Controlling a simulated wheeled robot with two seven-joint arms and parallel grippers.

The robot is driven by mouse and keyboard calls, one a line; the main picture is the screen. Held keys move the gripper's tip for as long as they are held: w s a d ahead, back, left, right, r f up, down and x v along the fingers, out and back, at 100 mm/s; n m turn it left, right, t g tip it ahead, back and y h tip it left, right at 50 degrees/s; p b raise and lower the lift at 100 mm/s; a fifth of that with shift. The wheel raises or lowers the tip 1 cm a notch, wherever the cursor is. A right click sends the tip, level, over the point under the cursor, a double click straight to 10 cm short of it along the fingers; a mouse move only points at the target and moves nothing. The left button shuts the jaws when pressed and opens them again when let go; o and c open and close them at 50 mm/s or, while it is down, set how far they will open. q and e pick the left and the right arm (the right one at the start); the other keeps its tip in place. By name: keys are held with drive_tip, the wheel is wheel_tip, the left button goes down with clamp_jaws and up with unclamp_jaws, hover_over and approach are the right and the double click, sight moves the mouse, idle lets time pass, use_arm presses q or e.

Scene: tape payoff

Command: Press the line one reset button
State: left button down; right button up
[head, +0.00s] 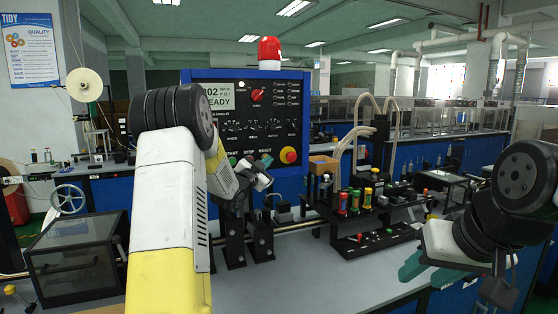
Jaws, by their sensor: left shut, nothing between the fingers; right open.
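The blue-framed control panel (244,100) stands at the back centre, with a lit READY display (219,95) and a row labelled START, STOP and RESET. The reset button (266,161) sits under the RESET label at the right of that row. My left gripper (263,181) is shut and empty, just below and in front of the reset button. I cannot tell whether its tips touch the button. My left arm hides part of the panel's left side. My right gripper (428,268) is open and empty at the lower right, over the bench's front edge.
A red emergency-stop knob (288,156) is right of the reset button. A red beacon (269,50) tops the panel. Black brackets (234,243) stand below my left gripper. A black rack (372,215) with coloured items is to the right. The front bench (290,280) is clear.

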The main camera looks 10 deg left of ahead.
use_arm(q)
drive_tip(key=shift+s+d, duration=0.55)
drive_tip(key=shift+s, duration=0.25)
drive_tip(key=shift+s+d, duration=0.6)
drive_tip(key=shift+s, duration=0.25)
drive_tip(key=shift+s+d, duration=0.55)
drive_tip(key=shift+s, duration=0.25)
drive_tip(key=shift+r, duration=0.1)
drive_tip(key=s+d+f+n+g, duration=0.1)
drive_tip(key=s+d+n+g, duration=0.1)
drive_tip(key=s, duration=1.1)
drive_tip(key=s+d+f+n+g+y, duration=0.1)
drive_tip(key=s+n+g, duration=0.3)
drive_tip(key=s, duration=1)
drive_tip(key=s+d+f+n+g, duration=0.2)
drive_tip(key=s+g, duration=0.5)
drive_tip(key=s, duration=0.7)
drive_tip(key=shift+d+f+n+y, duration=0.3)
drive_tip(key=shift+d+n, duration=0.2)
drive_tip(key=shift+d, duration=0.5)
